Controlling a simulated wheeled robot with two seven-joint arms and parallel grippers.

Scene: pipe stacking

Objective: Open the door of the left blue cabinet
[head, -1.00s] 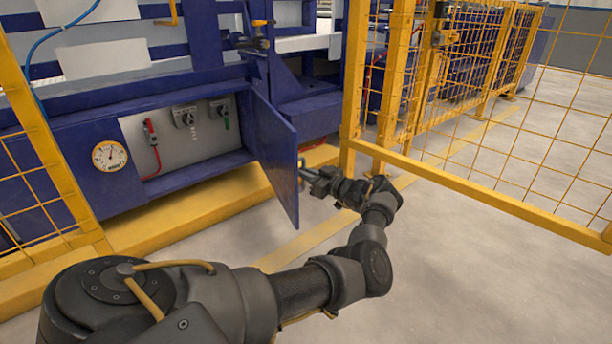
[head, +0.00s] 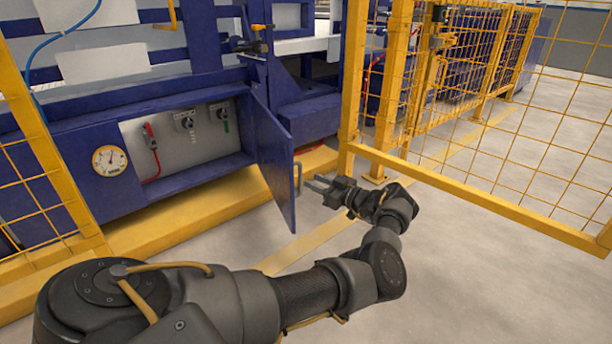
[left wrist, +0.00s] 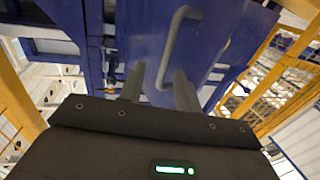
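The blue cabinet (head: 100,205) stands at the left in the head view. Its door (head: 273,165) is swung wide open on its right side, so the inside shows. The door's grey handle (head: 298,178) is on the face turned to the right; it also shows in the left wrist view (left wrist: 174,48). My right gripper is not in view.
Inside the cabinet are a red-handled lever (head: 151,140) and switches (head: 186,120); a round gauge (head: 110,160) is on its front. A yellow mesh fence (head: 480,192) stands right of my left arm. A yellow step (head: 190,208) runs below the cabinet. Grey floor in front is clear.

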